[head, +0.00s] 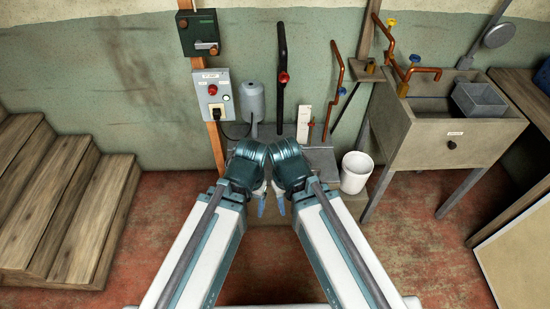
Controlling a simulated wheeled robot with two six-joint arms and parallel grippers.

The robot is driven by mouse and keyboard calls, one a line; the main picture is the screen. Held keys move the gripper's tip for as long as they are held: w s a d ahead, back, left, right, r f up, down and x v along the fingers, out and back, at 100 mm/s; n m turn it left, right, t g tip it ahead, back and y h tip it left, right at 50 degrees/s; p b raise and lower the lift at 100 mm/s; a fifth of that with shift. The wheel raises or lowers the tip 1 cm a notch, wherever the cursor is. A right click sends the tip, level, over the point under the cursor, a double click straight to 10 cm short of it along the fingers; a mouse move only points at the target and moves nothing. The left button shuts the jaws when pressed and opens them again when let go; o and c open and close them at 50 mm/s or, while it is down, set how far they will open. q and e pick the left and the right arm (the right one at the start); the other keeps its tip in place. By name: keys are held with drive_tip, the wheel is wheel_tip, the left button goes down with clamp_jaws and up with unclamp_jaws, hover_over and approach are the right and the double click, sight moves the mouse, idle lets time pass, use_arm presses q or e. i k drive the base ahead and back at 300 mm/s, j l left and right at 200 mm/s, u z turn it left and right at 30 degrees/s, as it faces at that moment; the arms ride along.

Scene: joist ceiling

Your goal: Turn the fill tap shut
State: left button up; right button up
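Several taps show in the head view, and I cannot tell by label which is the fill tap. A red tap handle (283,77) sits on the black upright pipe on the wall. A small blue tap handle (341,91) sits on the thin copper pipe to its right. A yellow handle (391,22) and another blue one (414,58) are on the copper pipes near the sink. My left gripper (261,207) and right gripper (281,206) hang close together, low in front of the wall bench, apart from all taps. Their fingers are mostly hidden by the wrists.
A stone sink (438,140) on legs holds a grey basin (479,100) at right. A white bucket (356,172) stands left of it. A control box (214,94) and green box (199,33) are on the wall. Wooden steps (75,190) fill the left.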

sight(342, 91)
drive_tip(key=i+l, duration=0.1)
drive_tip(key=i, duration=0.15)
drive_tip(key=i+l, duration=0.15)
drive_tip(key=i, duration=0.15)
drive_tip(key=z, duration=1.65)
